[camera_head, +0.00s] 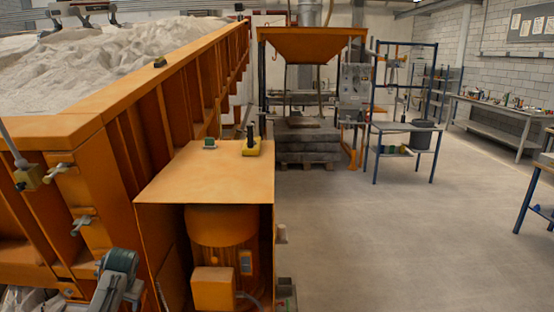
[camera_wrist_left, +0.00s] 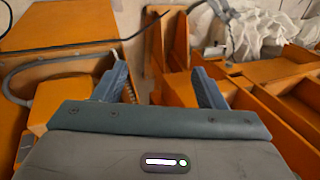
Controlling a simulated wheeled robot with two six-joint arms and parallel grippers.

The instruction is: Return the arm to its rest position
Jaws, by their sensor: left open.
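My left gripper (camera_wrist_left: 162,84) shows in the wrist view with its two blue-grey fingers apart and nothing between them. In the head view, part of my left arm and gripper (camera_head: 118,272) shows at the lower left, in front of the orange sandbed (camera_head: 88,118) and left of the orange motor housing (camera_head: 205,178). The fingertips are hard to make out there. My right gripper is in neither view.
A yellow block with a lever (camera_head: 251,147) and a small green-topped piece (camera_head: 210,143) are on the housing's top. An orange hopper (camera_head: 312,45) stands behind. In the wrist view, a dark cable (camera_wrist_left: 60,48) and white sacks (camera_wrist_left: 255,32) lie beyond the fingers.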

